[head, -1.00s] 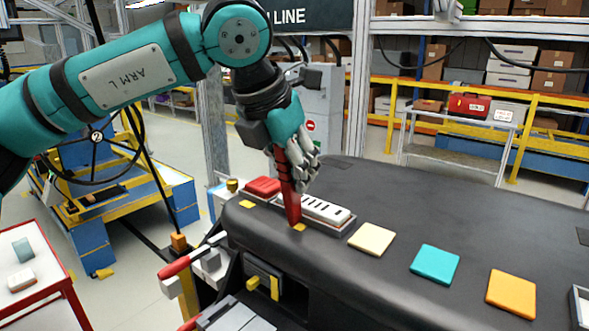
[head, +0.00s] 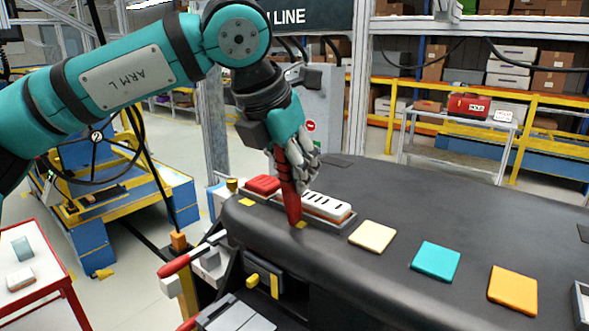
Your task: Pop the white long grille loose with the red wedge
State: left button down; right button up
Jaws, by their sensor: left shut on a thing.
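The white long grille (head: 328,205) with dark slots lies on the dark dashboard, near its left end. It sits raised above its grey surround, and an orange-red band shows along its lower side. My left gripper (head: 298,168) is shut on the red wedge (head: 290,203). The wedge points down, slightly tilted, with its tip by a small yellow mark at the grille's near side. The wedge and fingers hide the grille's left end, so I cannot tell whether they touch it. My right gripper is out of view.
Cream (head: 372,237), teal (head: 436,262) and orange (head: 512,290) tiles lie to the right on the dashboard (head: 430,205). A red-handled clamp (head: 180,265) stands off the front left edge.

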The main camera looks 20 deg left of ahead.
pick_arm(q)
jog(key=shift+f, duration=0.2)
jog(key=shift+r+p, duration=2.3)
jog(key=shift+r, duration=1.35)
jog(key=shift+f, duration=0.1)
